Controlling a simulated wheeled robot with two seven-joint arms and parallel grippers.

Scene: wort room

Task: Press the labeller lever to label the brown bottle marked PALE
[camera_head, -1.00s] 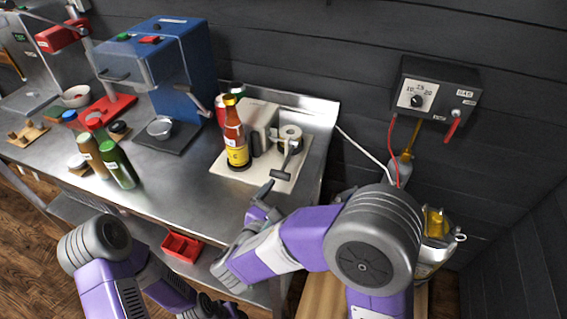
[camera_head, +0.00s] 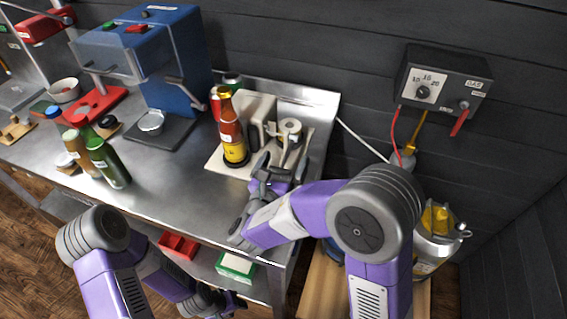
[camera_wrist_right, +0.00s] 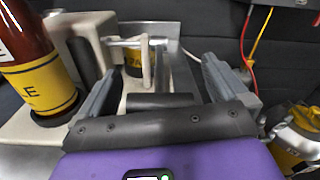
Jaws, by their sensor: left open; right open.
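The brown bottle (camera_head: 231,133), with a yellow band and gold cap, stands upright on the labeller's pale base (camera_head: 216,163). In the right wrist view the bottle (camera_wrist_right: 35,75) is at the left; only an E reads on its band. The cream labeller body (camera_head: 259,112) and a label roll (camera_head: 290,127) are beside it. The labeller lever (camera_wrist_right: 163,75) ends in a dark crossbar handle (camera_wrist_right: 160,101), seen between the fingers of my open right gripper (camera_wrist_right: 160,68). Contact cannot be told. My right gripper (camera_head: 280,171) partly hides the lever in the head view. My left gripper (camera_head: 228,303) is open, low beside the bench front.
Several bottles, including a green one (camera_head: 107,163), stand on the left of the steel bench. A blue machine (camera_head: 178,60) is behind. A grey control box (camera_head: 443,83) hangs on the wall. A red tray (camera_head: 178,246) is on the lower shelf. The bench middle is clear.

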